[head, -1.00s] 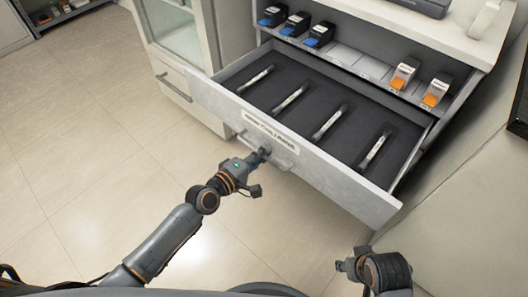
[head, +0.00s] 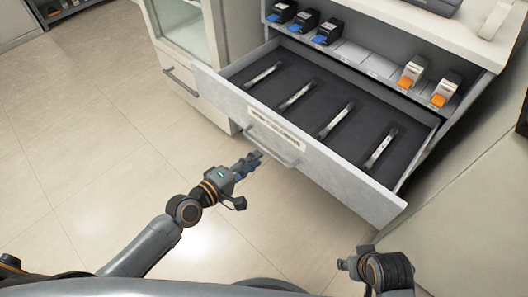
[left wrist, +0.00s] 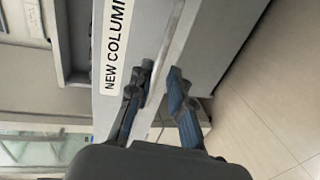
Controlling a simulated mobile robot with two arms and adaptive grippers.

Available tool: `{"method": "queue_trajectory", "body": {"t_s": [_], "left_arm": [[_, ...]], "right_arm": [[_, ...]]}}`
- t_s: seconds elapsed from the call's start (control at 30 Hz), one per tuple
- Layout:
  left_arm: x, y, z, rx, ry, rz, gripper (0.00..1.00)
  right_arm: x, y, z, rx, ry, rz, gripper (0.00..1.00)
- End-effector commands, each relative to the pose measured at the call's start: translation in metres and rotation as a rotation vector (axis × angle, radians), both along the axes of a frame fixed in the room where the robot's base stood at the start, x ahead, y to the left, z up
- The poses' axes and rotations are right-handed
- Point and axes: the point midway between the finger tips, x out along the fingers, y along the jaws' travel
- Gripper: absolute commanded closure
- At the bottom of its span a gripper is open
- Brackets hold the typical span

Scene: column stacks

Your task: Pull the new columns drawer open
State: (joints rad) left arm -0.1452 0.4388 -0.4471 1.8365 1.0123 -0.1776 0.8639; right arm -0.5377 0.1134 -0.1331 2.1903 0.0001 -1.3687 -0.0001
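The new columns drawer (head: 330,178) is pulled well out of the cabinet. Its grey front carries a white label, which reads "NEW COLUM..." in the left wrist view (left wrist: 115,45), and a bar handle (head: 275,147). Several thin columns lie apart on its dark liner (head: 300,120). My left gripper (head: 252,160) is just in front of the handle and looks clear of it. In the left wrist view its two fingers (left wrist: 158,92) are apart, with the handle bar showing beyond the gap. My right gripper (head: 346,264) is at the lower right, away from the drawer; its fingers are not clear.
A shelf above the drawer holds several black boxes with blue (head: 304,22) and two white-and-orange boxes (head: 411,73). A glass-fronted cabinet (head: 185,35) with a closed drawer stands to the left. The floor (head: 80,150) at left is clear.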

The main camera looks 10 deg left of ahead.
Motion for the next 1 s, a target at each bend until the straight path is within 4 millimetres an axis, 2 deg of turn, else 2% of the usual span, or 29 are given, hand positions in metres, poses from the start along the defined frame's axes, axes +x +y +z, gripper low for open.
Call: {"method": "queue_trajectory", "body": {"t_s": [0.1,0.3,1.0], "left_arm": [[-0.020,0.014,0.004,0.003,0.003,-0.001,0.80],[-0.039,0.029,0.009,0.002,0.001,0.000,0.80],[-0.044,0.029,0.010,0.016,-0.003,-0.008,0.80]], "right_arm": [[0.001,0.000,0.000,-0.001,-0.001,0.000,0.60],[0.001,0.000,0.000,-0.001,-0.002,0.000,0.60],[0.001,0.000,0.000,-0.001,-0.002,0.000,0.60]]}}
